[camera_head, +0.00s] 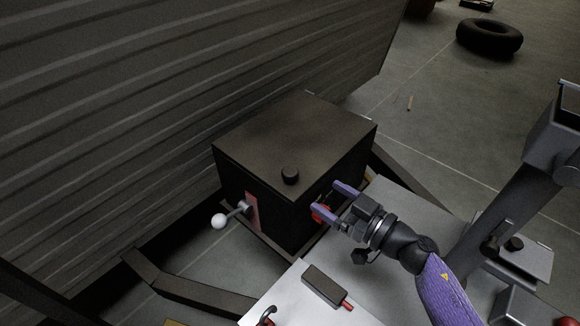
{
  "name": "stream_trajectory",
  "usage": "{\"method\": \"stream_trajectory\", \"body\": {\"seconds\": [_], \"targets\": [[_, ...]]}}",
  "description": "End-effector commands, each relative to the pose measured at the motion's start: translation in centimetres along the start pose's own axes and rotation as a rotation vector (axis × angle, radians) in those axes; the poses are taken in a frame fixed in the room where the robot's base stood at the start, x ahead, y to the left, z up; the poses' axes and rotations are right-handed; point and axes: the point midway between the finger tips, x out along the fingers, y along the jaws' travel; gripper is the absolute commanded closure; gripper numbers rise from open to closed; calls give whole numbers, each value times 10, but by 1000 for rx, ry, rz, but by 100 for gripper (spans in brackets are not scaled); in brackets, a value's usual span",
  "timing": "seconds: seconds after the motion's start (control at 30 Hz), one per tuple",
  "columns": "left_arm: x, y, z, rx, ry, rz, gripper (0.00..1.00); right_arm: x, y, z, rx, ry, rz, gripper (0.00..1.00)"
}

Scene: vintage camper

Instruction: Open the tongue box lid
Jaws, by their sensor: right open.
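The tongue box (285,203) is a dark box in the middle of the head view, in front of the ribbed camper wall. Its flat brown lid (295,136) lies closed on top, with a small black knob (290,176) near the front corner. A crank with a white ball (219,221) sticks out on its left side, beside a reddish plate (252,212). My right gripper (331,199) is open at the box's right side, next to a red part (321,212) that it partly hides. I cannot tell whether it touches that part. My left gripper is out of view.
The ribbed camper wall (150,110) stands close behind and left of the box. A light bench surface (400,200) lies right of the box, with a dark block with a red tip (325,287) at its front. A tyre (489,37) lies far off on the open floor.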

Motion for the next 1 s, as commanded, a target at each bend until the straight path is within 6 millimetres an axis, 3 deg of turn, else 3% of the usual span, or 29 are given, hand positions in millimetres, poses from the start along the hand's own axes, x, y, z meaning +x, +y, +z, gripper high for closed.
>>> {"method": "stream_trajectory", "body": {"seconds": [0.2, 0.4, 0.6, 0.83, 1.0], "targets": [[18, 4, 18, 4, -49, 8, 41, 42, 0, 3, 2, 2, 0, 16], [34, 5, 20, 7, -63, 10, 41, 79, 0, 3, 3, 0, 1, 16], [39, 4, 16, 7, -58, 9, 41, 94, 0, -1, 3, 1, 4, 16], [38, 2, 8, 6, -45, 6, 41, 94, 0, -2, 2, 1, 4, 16], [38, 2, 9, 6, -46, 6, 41, 94, 0, -2, 2, 0, 4, 52]]}}
